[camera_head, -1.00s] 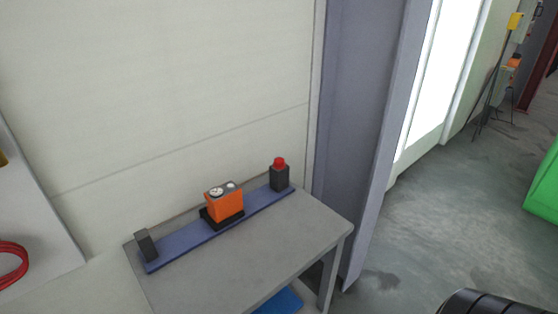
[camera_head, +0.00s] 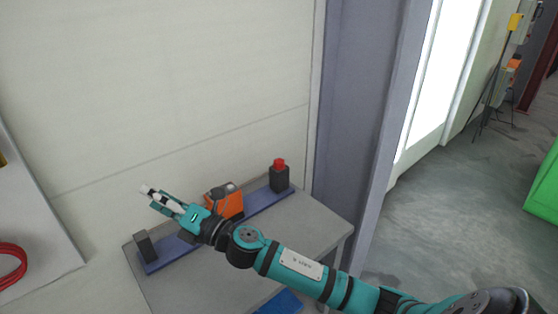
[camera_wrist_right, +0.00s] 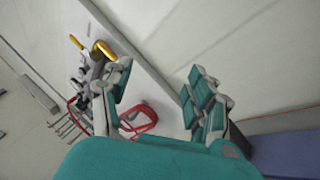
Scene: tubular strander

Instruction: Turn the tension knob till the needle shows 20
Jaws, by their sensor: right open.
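The orange tension unit (camera_head: 231,204) with a dark grey top sits on a blue rail on the grey table. My right arm reaches across the table in the head view and partly covers the unit. The gauge face and knob cannot be made out now. My right gripper (camera_head: 153,196) is open and empty, to the left of the unit and pointing left toward the wall. In the right wrist view its fingers (camera_wrist_right: 160,98) are spread apart with nothing between them. My left gripper is not in view.
The blue rail (camera_head: 262,203) also bears a dark block (camera_head: 144,245) at its left end and a dark post with a red top (camera_head: 279,176) at its right. A wall stands behind the table (camera_head: 315,217). A red coiled cable (camera_head: 12,268) hangs at left.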

